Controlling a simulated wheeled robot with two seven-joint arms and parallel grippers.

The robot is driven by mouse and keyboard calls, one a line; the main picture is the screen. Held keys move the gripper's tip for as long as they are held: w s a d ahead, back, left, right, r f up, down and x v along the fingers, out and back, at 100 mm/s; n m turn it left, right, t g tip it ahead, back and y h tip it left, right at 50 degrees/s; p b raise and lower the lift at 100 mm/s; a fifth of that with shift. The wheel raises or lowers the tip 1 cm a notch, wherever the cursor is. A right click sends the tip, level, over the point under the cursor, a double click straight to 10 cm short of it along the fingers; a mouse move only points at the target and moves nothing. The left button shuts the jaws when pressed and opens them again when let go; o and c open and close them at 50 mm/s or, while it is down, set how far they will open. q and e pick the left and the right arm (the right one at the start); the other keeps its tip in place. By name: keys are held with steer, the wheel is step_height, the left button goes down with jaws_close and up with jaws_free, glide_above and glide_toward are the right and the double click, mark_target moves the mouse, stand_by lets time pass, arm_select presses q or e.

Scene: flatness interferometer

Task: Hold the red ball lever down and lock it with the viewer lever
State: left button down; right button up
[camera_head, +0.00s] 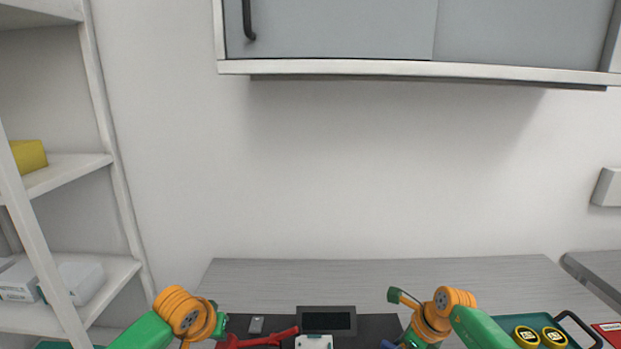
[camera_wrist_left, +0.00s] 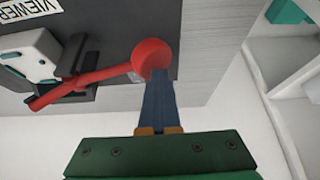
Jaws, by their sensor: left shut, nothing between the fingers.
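The red ball lever fills the upper middle of the left wrist view: a round red ball (camera_wrist_left: 151,57) on a red rod that slants down to the left into a dark bracket beside a white housing (camera_wrist_left: 30,60). My left gripper (camera_wrist_left: 158,80) is shut with nothing between its blue fingers; the tips are at the ball and appear to touch it. In the head view the red lever (camera_head: 262,341) shows at the bottom edge. A blue bit of my right gripper (camera_head: 388,345) shows there too; its jaws are not clear. A "VIEWER" label (camera_wrist_left: 27,9) is visible, but I cannot make out the viewer lever.
A dark screen (camera_head: 327,320) stands behind a white unit (camera_head: 314,342) on a dark base. A green tray (camera_head: 575,335) with yellow round items is at the right. White shelves (camera_head: 75,165) stand at the left. The grey bench (camera_head: 380,275) is clear at the back.

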steer(key=shift+d, duration=0.15)
arm_select(q)
steer(key=shift+d, duration=0.1)
arm_select(e)
steer(key=shift+r, duration=0.4)
steer(key=shift+d+r, duration=0.1)
steer(key=shift+r, duration=2.25)
jaws_close()
steer(key=shift+s+d+f, duration=0.1)
steer(key=shift+s+d, duration=0.1)
steer(key=shift+s, duration=0.7)
steer(key=shift+s+d+f, duration=0.1)
steer(key=shift+s+d, duration=0.1)
steer(key=shift+s, duration=0.65)
